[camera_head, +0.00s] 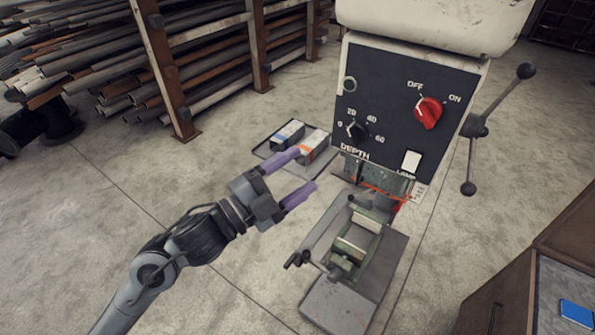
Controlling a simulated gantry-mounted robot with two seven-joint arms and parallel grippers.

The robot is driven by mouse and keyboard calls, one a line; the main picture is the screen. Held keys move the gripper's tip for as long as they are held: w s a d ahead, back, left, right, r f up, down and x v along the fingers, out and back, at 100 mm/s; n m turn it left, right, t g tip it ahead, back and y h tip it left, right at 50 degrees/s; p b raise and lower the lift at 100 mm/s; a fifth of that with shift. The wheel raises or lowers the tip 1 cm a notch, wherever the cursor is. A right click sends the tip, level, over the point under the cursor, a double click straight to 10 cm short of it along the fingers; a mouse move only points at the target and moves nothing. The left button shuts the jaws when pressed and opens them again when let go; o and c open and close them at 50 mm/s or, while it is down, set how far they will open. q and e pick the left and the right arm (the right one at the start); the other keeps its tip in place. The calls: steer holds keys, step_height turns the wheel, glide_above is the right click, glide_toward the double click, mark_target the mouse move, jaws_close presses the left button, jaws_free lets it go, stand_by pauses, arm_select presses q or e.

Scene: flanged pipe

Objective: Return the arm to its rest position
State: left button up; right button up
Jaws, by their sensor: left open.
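My left arm comes in from the lower left. Its gripper (301,173) has two purple fingers spread apart with nothing between them. It hangs in front of the machine, to the left of the green vise (357,243) in the picture. My right arm and gripper do not show. No flanged pipe can be made out clearly in this view.
A drilling machine with a dark control panel (395,110), red knob (428,113) and lever handle (478,126) stands at right centre. A tray (265,152) with two boxes lies behind my gripper. Racked pipes (80,50) fill the back left. A wooden cabinet (500,300) stands lower right.

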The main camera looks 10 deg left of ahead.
arm_select(q)
steer(key=s+f+n+g+y, duration=0.1)
steer(key=s+f+n+y, duration=0.3)
steer(key=f, duration=0.7)
steer(key=s+f+n+y, duration=0.1)
steer(key=s+f+n, duration=0.4)
steer(key=f, duration=0.6)
steer(key=s+a+f+n+g+y, duration=0.4)
steer(key=s+a+f+n+y, duration=0.25)
steer(key=s+f, duration=0.3)
steer(key=s+a+f+n+g+y, duration=0.2)
steer(key=s+a+f+n+g, duration=0.15)
steer(key=s+a+g, duration=0.45)
step_height(320, 180, up, 21)
steer(key=s+d+t+p, duration=0.1)
steer(key=p, duration=2)
steer(key=shift+d+t+p, duration=0.25)
steer(key=shift+t+p, duration=0.05)
steer(key=shift+t, duration=0.1)
